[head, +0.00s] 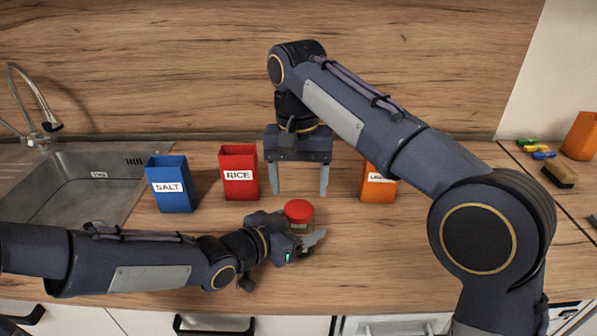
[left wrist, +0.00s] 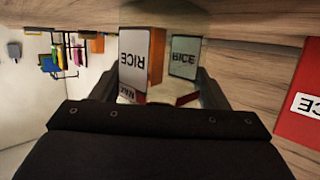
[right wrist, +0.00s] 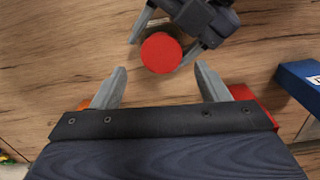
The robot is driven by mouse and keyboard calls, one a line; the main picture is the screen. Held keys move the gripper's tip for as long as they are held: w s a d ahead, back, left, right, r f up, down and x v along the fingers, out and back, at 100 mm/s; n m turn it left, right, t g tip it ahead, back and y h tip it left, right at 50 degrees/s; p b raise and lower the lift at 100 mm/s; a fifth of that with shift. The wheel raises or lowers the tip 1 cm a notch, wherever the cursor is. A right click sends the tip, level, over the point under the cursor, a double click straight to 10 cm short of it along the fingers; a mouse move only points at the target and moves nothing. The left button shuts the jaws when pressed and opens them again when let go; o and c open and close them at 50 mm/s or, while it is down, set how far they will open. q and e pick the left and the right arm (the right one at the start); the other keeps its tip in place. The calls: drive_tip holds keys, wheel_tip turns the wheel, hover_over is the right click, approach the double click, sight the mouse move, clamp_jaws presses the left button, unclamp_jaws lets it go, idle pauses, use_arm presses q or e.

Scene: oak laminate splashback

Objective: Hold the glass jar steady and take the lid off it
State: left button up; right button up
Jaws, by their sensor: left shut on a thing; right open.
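The glass jar (head: 301,226) stands on the counter with a round red lid (head: 299,210) on top. My left gripper (head: 304,231) is low at the counter and shut on the jar's body, with a finger on either side. In the left wrist view the jar between the fingers is hard to make out. My right gripper (head: 299,188) is open and empty, pointing down, above and behind the jar in the head view. In the right wrist view the red lid (right wrist: 161,53) lies just beyond the open fingertips, apart from them.
A blue SALT box (head: 169,184), a red RICE box (head: 239,172) and an orange box (head: 378,187) stand behind the jar. The orange one is partly covered by my right arm. A sink (head: 83,184) is at left. A brush (head: 559,174) lies at right.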

sight(299, 208)
wheel_tip(299, 208, up, 2)
drive_tip(key=m, duration=0.3)
drive_tip(key=shift+s+a+r+m, duration=0.1)
drive_tip(key=shift+r+m, duration=0.15)
drive_tip(key=shift+m, duration=0.05)
wheel_tip(299, 208, down, 8)
drive_tip(key=shift+r, duration=0.15)
drive_tip(key=c, duration=1)
drive_tip(key=n, duration=0.6)
drive_tip(key=shift+n, duration=0.4)
